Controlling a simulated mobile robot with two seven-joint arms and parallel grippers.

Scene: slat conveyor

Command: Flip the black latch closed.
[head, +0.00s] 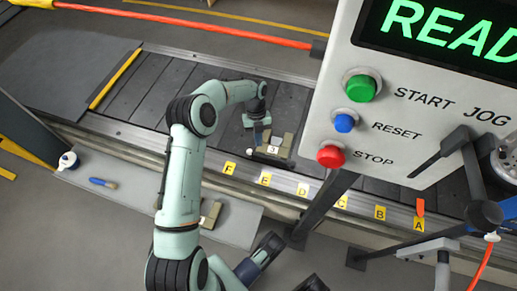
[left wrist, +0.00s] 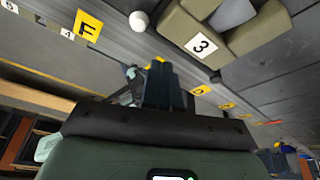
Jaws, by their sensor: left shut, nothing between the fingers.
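No part shows clearly enough for me to name it the black latch. My left gripper (head: 260,136) is over the conveyor beside a tan block marked 3 (head: 286,147). In the left wrist view, the left gripper's dark fingers (left wrist: 165,86) are together with nothing between them. They point toward the tan block (left wrist: 245,38) and look apart from it. A small white ball (left wrist: 138,20) is left of the block; it also shows in the head view (head: 250,152). Dark prongs at the bottom of the head view may be my right gripper; their state is unclear.
A control panel (head: 395,125) with green, blue and red buttons fills the upper right. Yellow letter tags line the near conveyor rail (head: 322,196). A grey shelf (head: 120,182) below holds a blue-handled brush (head: 102,182) and a white bottle (head: 68,160). The conveyor's left part (head: 150,85) is bare.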

